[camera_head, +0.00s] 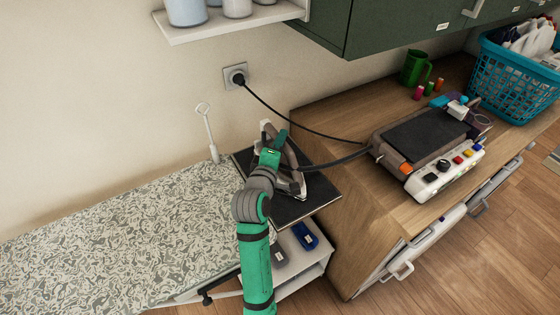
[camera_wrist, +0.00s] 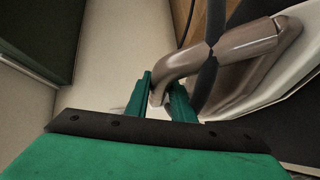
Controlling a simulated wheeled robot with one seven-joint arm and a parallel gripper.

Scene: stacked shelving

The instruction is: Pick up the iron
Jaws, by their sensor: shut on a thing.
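The iron (camera_head: 297,182) is grey and white and stands on a dark square rest at the end of the ironing board. Its brown-grey handle (camera_wrist: 225,50) fills the upper right of the wrist view. My gripper (camera_head: 270,157) reaches it from the front left. In the wrist view my gripper's two green fingers (camera_wrist: 165,95) are shut on the curved end of the handle. My arm hides part of the iron in the head view. I cannot tell whether the iron still touches the rest.
A black cord runs from the iron to the steam station (camera_head: 428,150) on the wooden counter (camera_head: 350,200). The patterned ironing board (camera_head: 110,240) lies left. A small shelf (camera_head: 315,262) with a blue item is below the rest. A green cabinet (camera_head: 400,25) hangs above.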

